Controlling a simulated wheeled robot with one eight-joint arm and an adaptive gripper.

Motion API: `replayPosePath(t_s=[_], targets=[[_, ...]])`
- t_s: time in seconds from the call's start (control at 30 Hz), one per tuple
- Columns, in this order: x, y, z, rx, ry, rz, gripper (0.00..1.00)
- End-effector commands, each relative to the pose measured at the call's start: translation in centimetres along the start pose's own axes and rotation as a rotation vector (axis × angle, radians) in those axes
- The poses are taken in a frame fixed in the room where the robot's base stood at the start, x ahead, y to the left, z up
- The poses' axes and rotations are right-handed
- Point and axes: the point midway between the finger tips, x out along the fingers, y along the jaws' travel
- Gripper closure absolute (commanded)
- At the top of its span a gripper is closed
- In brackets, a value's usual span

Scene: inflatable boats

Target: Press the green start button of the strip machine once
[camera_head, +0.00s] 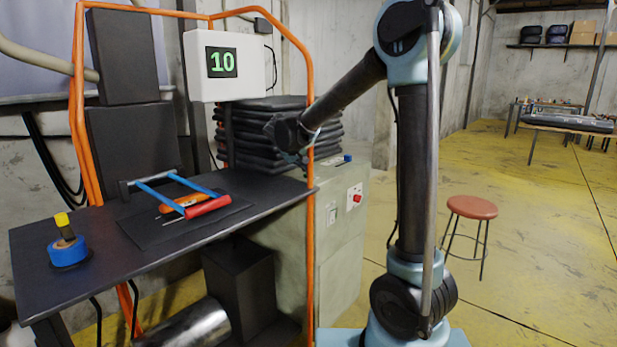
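The strip machine appears to be the pale grey-green cabinet (342,250) behind the orange frame, though I cannot be sure. A small white panel with a red button (356,197) is on its side. I cannot make out a green button; it may be hidden or too small. My gripper (292,155) is at the end of my raised arm, by the orange post and in front of the black stack, above and left of the red button. Its fingers are too unclear to tell open from shut.
The orange frame (310,200) stands beside my gripper. A black stack (268,135) is behind. A red stool (472,207) stands on open yellow floor at right.

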Motion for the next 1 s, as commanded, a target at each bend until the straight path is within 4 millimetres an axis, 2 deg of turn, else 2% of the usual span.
replayPosePath(t_s=[0.4,0.77,1.0], targets=[[-1.1,0.8,-0.8,0.000,0.000,0.000,1.00],[-1.2,0.9,-0.9,0.000,0.000,0.000,1.00],[-2.4,1.8,-1.7,0.000,0.000,0.000,1.00]])
